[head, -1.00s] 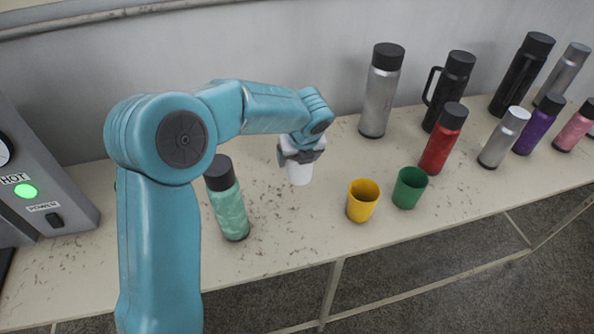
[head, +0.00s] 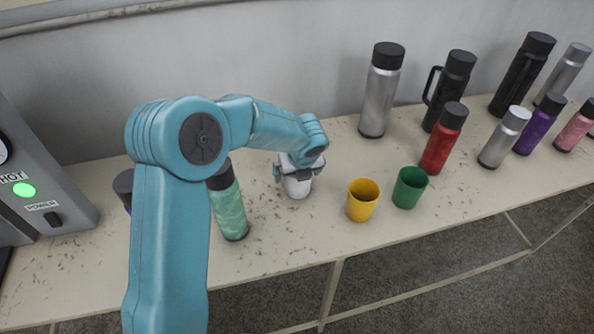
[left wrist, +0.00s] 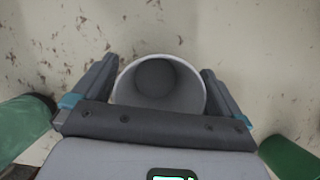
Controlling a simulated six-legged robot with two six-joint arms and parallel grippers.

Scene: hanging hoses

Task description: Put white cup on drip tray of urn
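The white cup (head: 298,188) stands upright on the counter, in front of the wall. My left gripper (head: 299,172) is lowered over it from above, with one finger on each side of the cup. In the left wrist view the white cup (left wrist: 158,85) shows its open, empty mouth between the spread fingers of my left gripper (left wrist: 160,75). The fingers lie close to its sides; I cannot tell whether they touch it. The urn (head: 35,170) is the grey machine at the left edge, with a green HOT light. Its drip tray is not clearly visible. My right gripper is not in view.
A mint green bottle (head: 230,207) stands left of the cup, and a dark-capped bottle (head: 123,184) is partly behind my arm. A yellow cup (head: 362,202) and green cup (head: 409,188) stand to the right. Several flasks fill the right side. The counter's front edge is near.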

